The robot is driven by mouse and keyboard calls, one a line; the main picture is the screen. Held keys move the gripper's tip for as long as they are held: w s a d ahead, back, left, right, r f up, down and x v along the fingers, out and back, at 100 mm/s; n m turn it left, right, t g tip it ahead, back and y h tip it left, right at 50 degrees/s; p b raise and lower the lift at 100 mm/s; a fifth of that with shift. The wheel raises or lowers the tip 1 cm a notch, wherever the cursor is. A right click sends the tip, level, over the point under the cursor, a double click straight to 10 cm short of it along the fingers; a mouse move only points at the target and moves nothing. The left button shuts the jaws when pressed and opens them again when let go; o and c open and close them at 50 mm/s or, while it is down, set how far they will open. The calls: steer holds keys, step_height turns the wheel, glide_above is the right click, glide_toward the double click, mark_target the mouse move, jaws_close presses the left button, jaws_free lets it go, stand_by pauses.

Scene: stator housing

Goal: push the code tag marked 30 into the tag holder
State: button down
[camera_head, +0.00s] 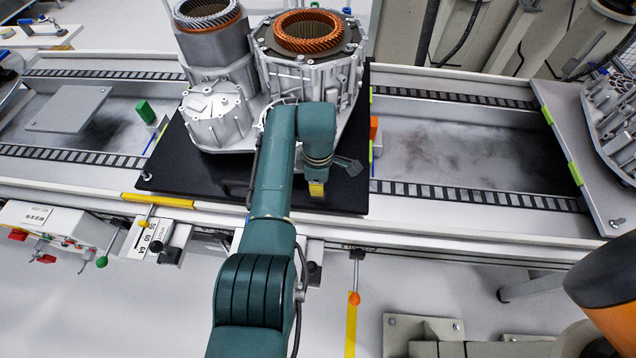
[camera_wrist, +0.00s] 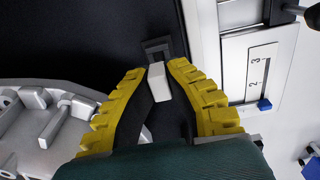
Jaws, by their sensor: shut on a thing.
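My gripper (camera_wrist: 160,80) has yellow ribbed fingers, and in the wrist view they are shut on a small white block, which I take to be the code tag (camera_wrist: 157,82). No marking is readable on it. Just beyond the fingertips is a small dark square frame, which looks like the tag holder (camera_wrist: 158,48), on the black plate (camera_wrist: 85,35). The tag's far end is close to the frame; I cannot tell whether it touches or enters it.
The grey stator housing (camera_head: 300,72) with copper windings stands on the plate behind my gripper; its edge (camera_wrist: 45,115) shows at the left in the wrist view. A white numbered scale (camera_wrist: 250,75) lies to the right there. The conveyor trough (camera_head: 450,145) to the right is empty.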

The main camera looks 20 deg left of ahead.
steer(key=shift+f, duration=0.1)
steer(key=shift+f, duration=0.15)
steer(key=shift+f+b, duration=0.3)
steer(key=shift+f, duration=0.05)
steer(key=shift+f+b, duration=0.7)
steer(key=shift+f, duration=0.2)
stand_by(0.3)
steer(key=c, duration=0.7)
jaws_free()
steer(key=shift+r, duration=0.1)
steer(key=shift+r, duration=0.1)
steer(key=shift+r+p, duration=2.05)
steer(key=shift+r, duration=0.1)
